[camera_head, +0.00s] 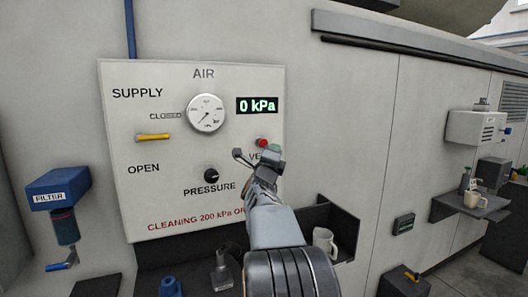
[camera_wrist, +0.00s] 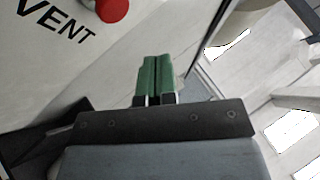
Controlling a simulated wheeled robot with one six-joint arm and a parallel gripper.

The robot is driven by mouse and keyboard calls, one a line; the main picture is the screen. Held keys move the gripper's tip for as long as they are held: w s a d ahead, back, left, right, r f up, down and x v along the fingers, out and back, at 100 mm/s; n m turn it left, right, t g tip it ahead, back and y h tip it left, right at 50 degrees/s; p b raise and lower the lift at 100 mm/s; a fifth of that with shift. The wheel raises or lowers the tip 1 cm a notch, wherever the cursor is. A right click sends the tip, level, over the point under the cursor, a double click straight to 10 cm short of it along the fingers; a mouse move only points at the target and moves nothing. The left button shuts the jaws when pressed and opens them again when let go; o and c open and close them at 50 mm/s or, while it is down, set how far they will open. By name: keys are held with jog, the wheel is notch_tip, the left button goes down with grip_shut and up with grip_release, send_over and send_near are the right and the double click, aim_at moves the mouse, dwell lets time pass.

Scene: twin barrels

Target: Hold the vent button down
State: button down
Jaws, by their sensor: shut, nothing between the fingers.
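The red vent button (camera_head: 262,143) is on the white air panel (camera_head: 140,100), below the green "0 kPa" display. In the wrist view the red button (camera_wrist: 112,8) is at the top edge, partly cut off, beside the word "VENT". My gripper (camera_wrist: 157,72) is shut and empty, its green fingertips together. In the wrist view the fingertips are below and right of the button, with a gap in the picture. In the head view my gripper (camera_head: 270,155) is just below and right of the button and hides part of the "VENT" label. I cannot see contact with the button.
The panel also has a gauge (camera_head: 206,113), a yellow supply handle (camera_head: 154,137) at CLOSED and a black pressure knob (camera_head: 210,175). A blue filter (camera_head: 58,190) hangs at left. A shelf with a white mug (camera_head: 324,243) is below right.

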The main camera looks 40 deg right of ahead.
jog(key=shift+s+a, duration=0.25)
jog(key=shift+s, duration=0.3)
jog(key=w+a+f+n+t+y, duration=0.2)
jog(key=w+f+n+y, duration=0.2)
jog(key=f+n+y, duration=0.45)
jog(key=a+f+n+g+y, duration=0.2)
jog(key=a+f+n+y, duration=0.4)
jog(key=a+f+n, duration=0.45)
jog(key=s+a+f+n+g+y, duration=0.2)
jog(key=s+a+n, duration=0.3)
jog(key=a, duration=0.4)
jog(key=s+a+f+n+g+y+p, duration=0.1)
jog(key=s+a+f+n+g+y, duration=0.1)
jog(key=s+a+f+n, duration=0.3)
jog(key=s+a+f+n+g+y+p, duration=0.1)
jog(key=s+a+f+n+g+y, duration=0.1)
jog(key=s+a, duration=0.6)
jog(key=shift+s+a+f+n+g, duration=0.5)
jog(key=shift+a+f+n, duration=0.45)
jog(key=shift+a+n, duration=1.05)
